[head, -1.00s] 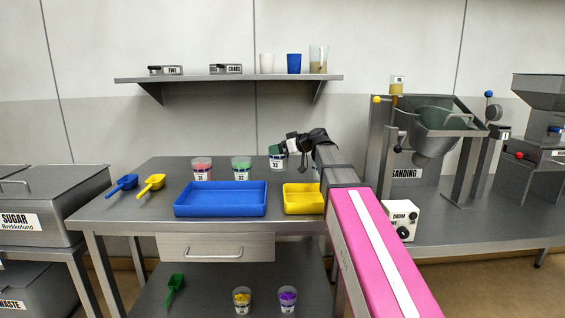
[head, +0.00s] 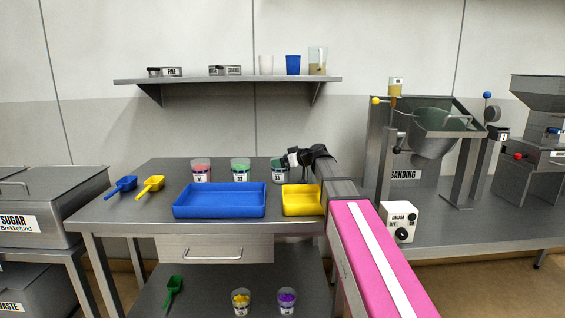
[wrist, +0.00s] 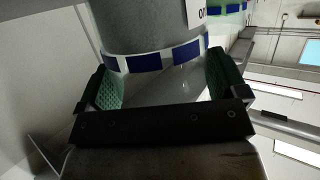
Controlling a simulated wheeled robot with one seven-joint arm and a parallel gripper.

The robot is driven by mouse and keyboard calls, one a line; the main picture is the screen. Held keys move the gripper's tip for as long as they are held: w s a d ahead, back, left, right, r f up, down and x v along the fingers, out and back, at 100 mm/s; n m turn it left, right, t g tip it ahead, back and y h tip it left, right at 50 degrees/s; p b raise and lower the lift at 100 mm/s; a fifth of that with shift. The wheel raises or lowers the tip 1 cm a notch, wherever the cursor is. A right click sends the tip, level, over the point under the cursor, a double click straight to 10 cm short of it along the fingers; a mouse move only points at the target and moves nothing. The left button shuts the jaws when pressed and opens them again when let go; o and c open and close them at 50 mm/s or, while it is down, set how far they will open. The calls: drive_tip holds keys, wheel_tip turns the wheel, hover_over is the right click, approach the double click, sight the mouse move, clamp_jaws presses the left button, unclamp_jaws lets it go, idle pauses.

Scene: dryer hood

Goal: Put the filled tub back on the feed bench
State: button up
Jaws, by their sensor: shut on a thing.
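My gripper (head: 285,160) is shut on a clear tub (head: 279,176) with a white label and a blue-marked band. The tub is upright, at the right end of a row at the back of the feed bench (head: 150,212). I cannot tell whether its base touches the bench top. In the wrist view, the green pads of my gripper (wrist: 165,82) press on both sides of the tub (wrist: 150,85); it looks grey inside above the band. To its left stand a tub with red contents (head: 201,171) and one with green contents (head: 240,170).
A blue tray (head: 220,200) and a yellow tray (head: 301,200) lie in front of the tubs. Blue (head: 121,187) and yellow (head: 150,186) scoops lie at left. A shelf (head: 228,80) hangs above. The sanding machine (head: 415,135) and drum control box (head: 400,221) stand at right.

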drive_tip(key=shift+f, duration=0.1)
drive_tip(key=o, duration=0.8)
drive_tip(key=v, duration=0.7)
drive_tip(key=shift+s+d+r, duration=0.15)
drive_tip(key=shift+d+r, duration=0.05)
drive_tip(key=shift+r, duration=0.05)
